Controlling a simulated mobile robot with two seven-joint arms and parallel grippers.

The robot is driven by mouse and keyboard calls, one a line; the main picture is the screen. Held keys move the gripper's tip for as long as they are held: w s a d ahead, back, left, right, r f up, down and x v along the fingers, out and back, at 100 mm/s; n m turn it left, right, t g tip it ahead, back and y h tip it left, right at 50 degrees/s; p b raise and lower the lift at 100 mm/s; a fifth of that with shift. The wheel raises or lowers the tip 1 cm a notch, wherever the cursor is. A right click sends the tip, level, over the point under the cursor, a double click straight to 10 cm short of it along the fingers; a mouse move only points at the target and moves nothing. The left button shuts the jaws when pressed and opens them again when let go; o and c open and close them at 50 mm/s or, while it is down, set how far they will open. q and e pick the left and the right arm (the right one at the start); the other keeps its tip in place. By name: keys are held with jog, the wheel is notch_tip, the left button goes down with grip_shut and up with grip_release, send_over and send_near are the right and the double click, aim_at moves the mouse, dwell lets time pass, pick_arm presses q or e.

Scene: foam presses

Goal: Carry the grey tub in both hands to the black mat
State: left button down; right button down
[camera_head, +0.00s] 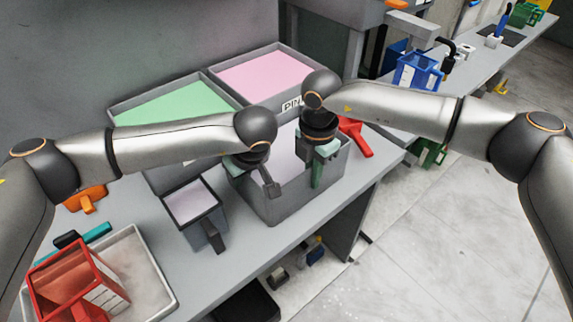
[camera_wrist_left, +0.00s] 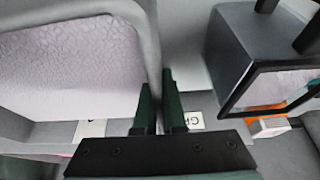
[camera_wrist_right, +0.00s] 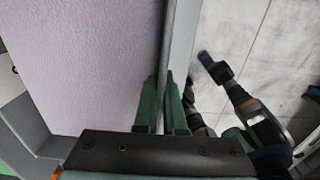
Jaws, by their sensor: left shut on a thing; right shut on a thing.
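The grey tub (camera_head: 275,207), pale lilac inside, appears to stand on the grey bench near its front edge. My left gripper (camera_head: 262,178) is shut on the tub's left wall; the left wrist view shows the wall (camera_wrist_left: 152,40) between its fingers (camera_wrist_left: 160,100). My right gripper (camera_head: 318,168) is shut on the opposite side; the right wrist view shows that wall (camera_wrist_right: 180,40) between its fingers (camera_wrist_right: 165,95). My arms hide part of the tub's rim. A flat black patch, apparently the black mat (camera_head: 514,39), lies on the far bench at upper right.
Green (camera_head: 175,106) and pink (camera_head: 265,73) trays stand behind the tub. A small grey bin (camera_head: 193,203) is close to its left, a red scoop (camera_head: 357,138) to its right. A white tray (camera_head: 153,275) holds a red basket (camera_head: 75,280). The floor (camera_head: 440,220) at right is open.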

pick_arm(q)
jog(key=shift+r, duration=0.1)
pick_arm(e)
jog(key=shift+r, duration=0.1)
dwell(0.6)
